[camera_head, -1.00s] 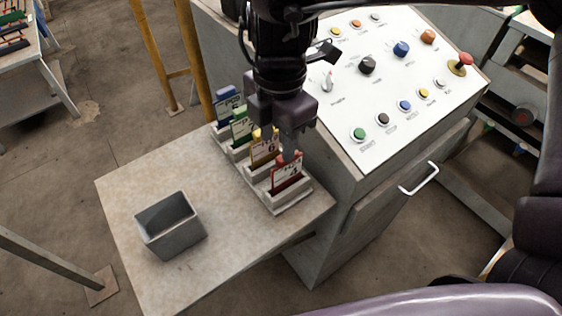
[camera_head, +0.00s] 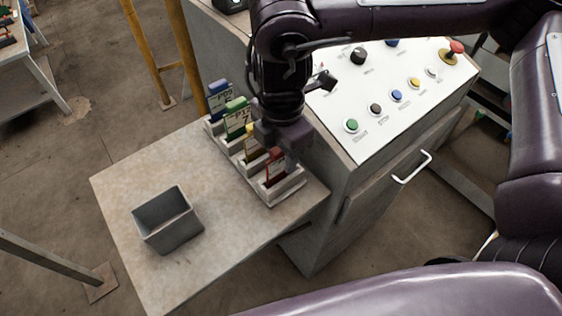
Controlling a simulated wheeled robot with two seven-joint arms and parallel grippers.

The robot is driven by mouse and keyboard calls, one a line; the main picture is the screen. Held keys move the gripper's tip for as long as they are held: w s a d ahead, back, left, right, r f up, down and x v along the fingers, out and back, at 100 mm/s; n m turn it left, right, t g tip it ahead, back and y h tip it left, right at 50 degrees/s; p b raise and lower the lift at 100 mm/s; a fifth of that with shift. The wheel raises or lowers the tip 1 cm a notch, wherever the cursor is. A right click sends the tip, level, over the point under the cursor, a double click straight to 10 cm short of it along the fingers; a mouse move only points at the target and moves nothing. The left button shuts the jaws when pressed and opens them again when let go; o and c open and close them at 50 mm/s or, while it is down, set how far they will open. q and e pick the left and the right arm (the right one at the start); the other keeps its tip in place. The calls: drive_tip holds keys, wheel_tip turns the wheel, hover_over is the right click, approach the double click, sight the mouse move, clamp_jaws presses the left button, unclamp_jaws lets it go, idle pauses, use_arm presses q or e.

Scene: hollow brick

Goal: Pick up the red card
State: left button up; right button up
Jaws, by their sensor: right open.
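The red card (camera_head: 275,169) stands upright in the nearest slot of a pale card rack (camera_head: 285,193) on a small table. My right gripper (camera_head: 278,150) is open and has come down over the red card from above. Its fingers hide the card's top, and I cannot tell whether they touch it. Behind the red card in the same rack stand a yellow card (camera_head: 251,148), a green card (camera_head: 235,120) and a blue card (camera_head: 219,97). My left gripper is not in view.
A grey open bin (camera_head: 168,220) stands on the table (camera_head: 120,185) to the left of the rack, with bare tabletop around it. A control console (camera_head: 390,120) with several buttons, knobs and a drawer handle stands close to the rack's right.

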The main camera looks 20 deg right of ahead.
drive_tip(key=shift+c, duration=0.3)
clamp_jaws()
drive_tip(key=shift+r, duration=0.2)
